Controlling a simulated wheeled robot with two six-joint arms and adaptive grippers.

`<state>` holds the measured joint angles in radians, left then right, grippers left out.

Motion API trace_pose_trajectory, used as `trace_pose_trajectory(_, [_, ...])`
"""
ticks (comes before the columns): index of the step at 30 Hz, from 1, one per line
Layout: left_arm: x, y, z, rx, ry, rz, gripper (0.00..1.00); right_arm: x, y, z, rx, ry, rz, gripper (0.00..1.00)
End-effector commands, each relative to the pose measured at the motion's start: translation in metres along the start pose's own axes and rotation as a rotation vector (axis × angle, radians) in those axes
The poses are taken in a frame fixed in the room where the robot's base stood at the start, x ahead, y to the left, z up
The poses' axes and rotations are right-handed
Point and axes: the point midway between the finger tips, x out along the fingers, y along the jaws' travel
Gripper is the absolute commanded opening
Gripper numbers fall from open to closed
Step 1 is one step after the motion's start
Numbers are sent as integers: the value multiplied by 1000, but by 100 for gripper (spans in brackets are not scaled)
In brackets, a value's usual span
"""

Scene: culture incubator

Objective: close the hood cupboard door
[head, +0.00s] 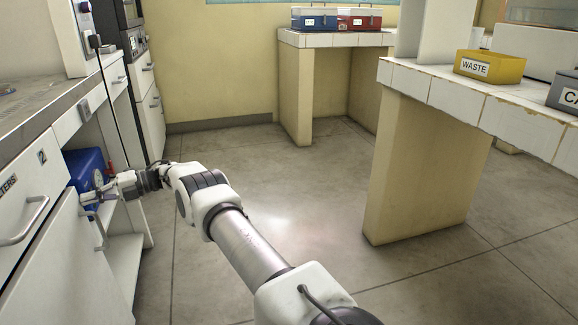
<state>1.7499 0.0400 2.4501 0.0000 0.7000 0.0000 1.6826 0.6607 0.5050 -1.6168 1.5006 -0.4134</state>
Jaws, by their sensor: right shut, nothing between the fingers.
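The hood cupboard door (70,275) is a pale panel at the lower left. A curved metal handle (98,232) is near its far edge. Beyond that edge, the cupboard space is uncovered, with a blue object (84,168) and a white shelf (125,262) inside. How far the door stands from its frame is hard to tell. My right gripper (88,198) is shut and empty, by the door's top far corner, above the handle and in front of the blue object. Whether it touches the door is unclear. My left gripper is out of view.
A drawer (25,205) with a metal handle is at the left, under the worktop (45,95). A dark cable hangs down beside the cupboard opening. A tiled bench (420,85) with a yellow WASTE bin (489,66) stands at right. The floor (290,200) between is clear.

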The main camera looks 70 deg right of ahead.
Motion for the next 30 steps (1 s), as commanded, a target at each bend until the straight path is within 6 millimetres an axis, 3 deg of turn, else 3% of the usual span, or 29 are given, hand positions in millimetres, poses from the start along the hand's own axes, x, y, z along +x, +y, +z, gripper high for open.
trace_pose_trajectory(9, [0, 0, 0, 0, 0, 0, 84, 8, 5, 0, -7, 1, 5, 0])
trace_pose_trajectory(14, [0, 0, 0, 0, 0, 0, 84, -3, 6, 0, -8, -1, 6, 0])
trace_pose_trajectory(24, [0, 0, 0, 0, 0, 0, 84, -92, 2, 0, -5, -7, 6, 0])
trace_pose_trajectory(30, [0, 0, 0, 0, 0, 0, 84, -123, 1, 0, -3, -7, 6, 0])
